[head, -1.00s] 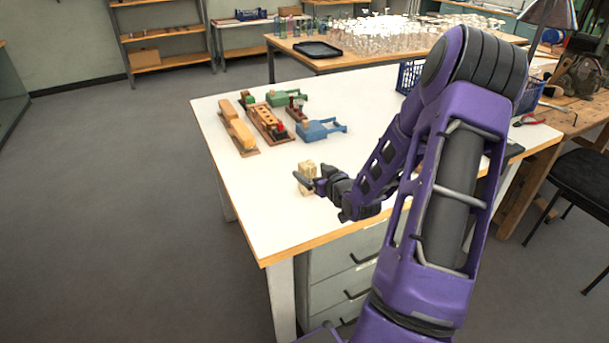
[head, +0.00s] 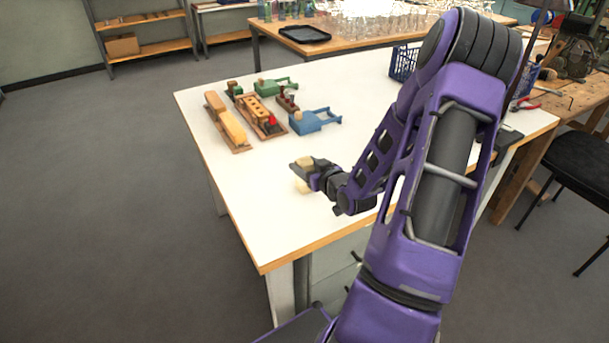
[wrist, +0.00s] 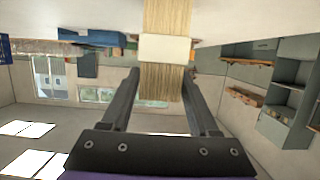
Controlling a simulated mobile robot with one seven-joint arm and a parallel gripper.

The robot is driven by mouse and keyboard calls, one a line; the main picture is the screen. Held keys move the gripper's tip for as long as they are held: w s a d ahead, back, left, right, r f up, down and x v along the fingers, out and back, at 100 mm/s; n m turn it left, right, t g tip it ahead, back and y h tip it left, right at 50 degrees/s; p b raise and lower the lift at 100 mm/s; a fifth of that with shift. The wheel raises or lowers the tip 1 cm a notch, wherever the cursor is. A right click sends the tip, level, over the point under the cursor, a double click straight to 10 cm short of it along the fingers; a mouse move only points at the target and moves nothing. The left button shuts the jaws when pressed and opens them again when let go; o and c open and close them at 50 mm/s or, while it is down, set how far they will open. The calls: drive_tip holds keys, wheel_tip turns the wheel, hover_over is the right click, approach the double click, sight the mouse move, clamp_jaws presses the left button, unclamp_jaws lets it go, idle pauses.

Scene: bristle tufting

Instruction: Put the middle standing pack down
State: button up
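The pack (head: 304,187) is a small tan block of bristles near the front left of the white table. In the wrist view the pack (wrist: 165,48) has a pale band around its middle, runs up out of the picture, and looks upright. My gripper (wrist: 161,72) has its two dark fingers close against the pack's sides. In the head view my gripper (head: 303,171) crosses the pack, hiding its middle. Whether the pack's lower end touches the table is hard to tell. I see no other standing pack; my arm covers part of the table.
On the table's far left are a yellow block on a wooden base (head: 227,122), a wooden block with holes (head: 262,116), a green clamp (head: 275,87) and a blue clamp (head: 315,121). A blue crate (head: 403,62) stands at the back. The tabletop (head: 250,195) around the pack is clear.

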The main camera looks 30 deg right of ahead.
clamp_jaws()
drive_tip(key=shift+r, duration=0.15)
